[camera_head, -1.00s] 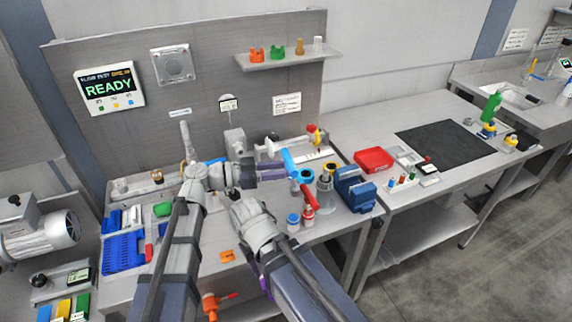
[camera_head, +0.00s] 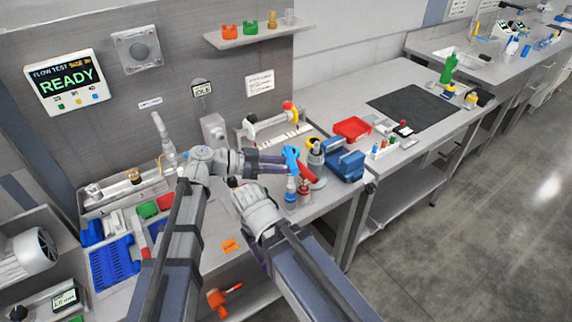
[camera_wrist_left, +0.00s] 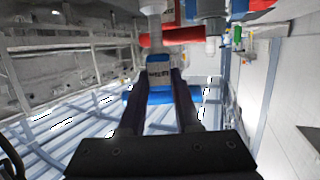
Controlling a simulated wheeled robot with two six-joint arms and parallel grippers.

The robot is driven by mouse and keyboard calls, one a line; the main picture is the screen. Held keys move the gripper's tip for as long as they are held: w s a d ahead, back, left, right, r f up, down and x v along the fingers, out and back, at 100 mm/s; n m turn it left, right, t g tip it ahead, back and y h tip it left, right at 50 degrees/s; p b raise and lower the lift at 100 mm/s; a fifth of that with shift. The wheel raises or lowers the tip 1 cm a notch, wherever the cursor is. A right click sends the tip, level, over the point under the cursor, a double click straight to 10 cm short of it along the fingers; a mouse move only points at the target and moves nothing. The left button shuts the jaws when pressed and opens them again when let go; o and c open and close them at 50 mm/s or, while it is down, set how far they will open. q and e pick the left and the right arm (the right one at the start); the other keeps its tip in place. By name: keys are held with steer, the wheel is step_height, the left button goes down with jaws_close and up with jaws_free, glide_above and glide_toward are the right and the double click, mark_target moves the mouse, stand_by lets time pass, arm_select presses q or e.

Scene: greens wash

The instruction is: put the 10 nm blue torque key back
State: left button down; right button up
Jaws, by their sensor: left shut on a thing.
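My left gripper (camera_head: 287,163) is shut on the blue torque key (camera_head: 291,158) and holds it upright above the right end of the bench. In the left wrist view the key's blue body (camera_wrist_left: 158,97) and pale label (camera_wrist_left: 158,74) sit between the two fingers (camera_wrist_left: 158,82). A red bar (camera_wrist_left: 178,37) shows beyond it; I cannot tell whether it touches the key. The red part (camera_head: 308,173) is just right of the key in the head view. My right gripper (camera_head: 263,257) is low over the bench front, mostly hidden by its own arm, so its jaws are unclear.
Small bottles (camera_head: 304,190) and a blue vise-like block (camera_head: 345,164) stand close to the held key. A white fixture (camera_head: 278,127) is behind. A red tray (camera_head: 352,129) lies on the right bench. A wall shelf (camera_head: 250,36) carries several coloured pieces. The dark mat (camera_head: 412,105) is clear.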

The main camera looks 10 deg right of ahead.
mark_target(288, 183)
arm_select(q)
steer(key=shift+f+b, duration=2.8)
steer(key=shift+f, duration=0.2)
steer(key=shift+f+b, duration=0.6)
steer(key=c, duration=0.5)
jaws_free()
steer(key=shift+p+v, duration=1)
steer(key=shift+v, duration=2.95)
